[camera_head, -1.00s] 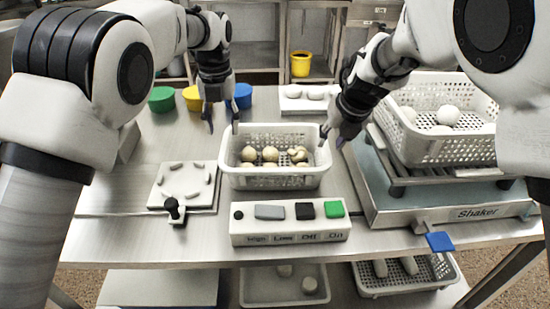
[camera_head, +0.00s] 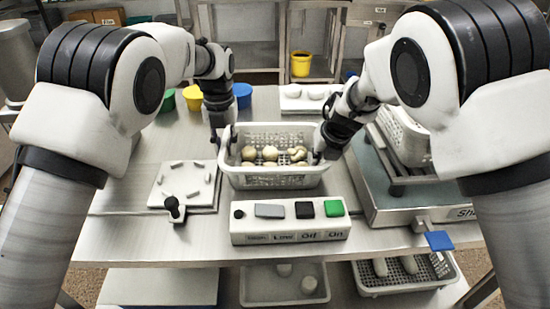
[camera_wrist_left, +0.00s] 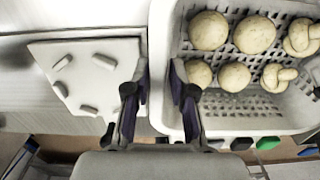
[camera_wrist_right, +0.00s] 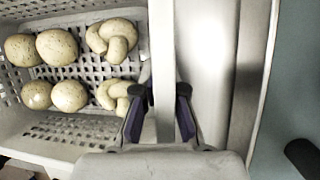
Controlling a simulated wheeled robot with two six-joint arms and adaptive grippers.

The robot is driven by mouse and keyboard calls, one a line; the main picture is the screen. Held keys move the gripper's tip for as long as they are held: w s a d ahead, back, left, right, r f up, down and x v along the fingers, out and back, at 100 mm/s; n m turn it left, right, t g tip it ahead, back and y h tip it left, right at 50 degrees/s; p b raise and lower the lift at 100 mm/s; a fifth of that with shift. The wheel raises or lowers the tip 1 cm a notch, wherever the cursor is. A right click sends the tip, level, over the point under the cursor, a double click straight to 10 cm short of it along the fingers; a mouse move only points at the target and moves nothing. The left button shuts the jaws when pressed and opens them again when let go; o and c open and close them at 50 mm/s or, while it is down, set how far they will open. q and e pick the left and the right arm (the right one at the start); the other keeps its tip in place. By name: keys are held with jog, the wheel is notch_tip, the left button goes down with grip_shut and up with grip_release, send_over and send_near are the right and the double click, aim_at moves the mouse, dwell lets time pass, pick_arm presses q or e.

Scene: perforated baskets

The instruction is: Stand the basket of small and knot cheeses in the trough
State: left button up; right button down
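The white perforated basket (camera_head: 272,180) stands upright on the steel table, with small round cheeses and knot cheeses (camera_head: 298,154) inside. My left gripper (camera_head: 222,140) is at the basket's left wall; in the left wrist view its open fingers (camera_wrist_left: 158,105) straddle that wall's rim (camera_wrist_left: 160,60). My right gripper (camera_head: 319,155) is at the right wall; in the right wrist view its open fingers (camera_wrist_right: 160,115) straddle that rim (camera_wrist_right: 160,50). Neither gripper visibly clamps the wall. I cannot tell which thing is the trough.
A button panel (camera_head: 290,238) sits just in front of the basket. A white board (camera_head: 186,186) with small pieces lies left. The shaker (camera_head: 405,205), carrying another white basket (camera_head: 405,135), stands right. Coloured tubs (camera_head: 243,95) are behind. A tray (camera_head: 260,292) and a crate (camera_head: 440,285) are below.

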pick_arm(q)
grip_shut()
jog(key=shift+r, duration=0.1)
pick_arm(e)
jog(key=shift+r, duration=0.1)
